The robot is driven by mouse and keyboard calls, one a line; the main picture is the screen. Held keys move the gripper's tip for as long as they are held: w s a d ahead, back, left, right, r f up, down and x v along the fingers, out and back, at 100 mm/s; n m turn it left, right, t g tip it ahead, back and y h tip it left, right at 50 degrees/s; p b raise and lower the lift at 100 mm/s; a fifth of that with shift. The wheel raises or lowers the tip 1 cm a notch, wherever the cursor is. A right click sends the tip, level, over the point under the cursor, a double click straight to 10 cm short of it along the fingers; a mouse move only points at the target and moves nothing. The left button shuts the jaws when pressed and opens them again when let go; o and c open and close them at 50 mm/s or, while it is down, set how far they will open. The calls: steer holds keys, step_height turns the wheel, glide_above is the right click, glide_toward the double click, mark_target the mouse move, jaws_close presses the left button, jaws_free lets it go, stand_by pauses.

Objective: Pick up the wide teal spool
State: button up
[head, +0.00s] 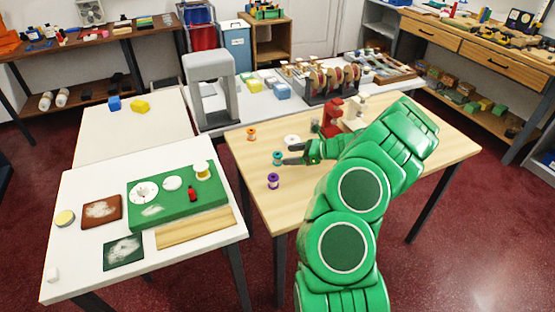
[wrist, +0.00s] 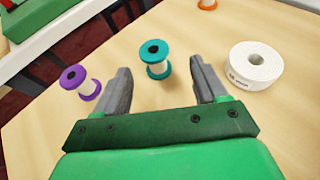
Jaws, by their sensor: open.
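The teal spool (wrist: 155,58) stands upright on the wooden table, with teal flanges and a pale middle. In the wrist view it is just beyond and between the open fingertips of my gripper (wrist: 160,78), with nothing held. The spool also shows in the head view (head: 277,158), just left of my gripper (head: 294,154). A purple spool (wrist: 80,82) stands to the left of the fingers in the wrist view. A white roll (wrist: 255,66) lies to the right of the fingers.
An orange spool (head: 251,134) stands farther back on the wooden table (head: 265,198). A red device (head: 332,112) stands behind my gripper. A white table (head: 85,265) with a green board (head: 165,222) is at left, across a gap.

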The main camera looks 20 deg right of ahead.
mark_target(274, 154)
steer(key=shift+x, duration=1.35)
steer(key=shift+a+r+x, duration=0.15)
steer(key=shift+x, duration=1.1)
steer(key=shift+a+r+x, duration=0.1)
steer(key=shift+a+x, duration=0.05)
steer(key=shift+x, duration=1.15)
steer(key=shift+s, duration=0.2)
steer(key=c, duration=1)
steer(key=shift+c, duration=0.2)
steer(key=shift+r, duration=0.1)
steer(key=shift+r, duration=0.55)
step_height(274, 154, up, 2)
steer(key=shift+r, duration=0.15)
steer(key=s+a+r, duration=0.3)
steer(key=s+r, duration=0.6)
steer(key=s, duration=0.4)
steer(key=shift+s+r, duration=0.25)
steer(key=shift+s, duration=0.05)
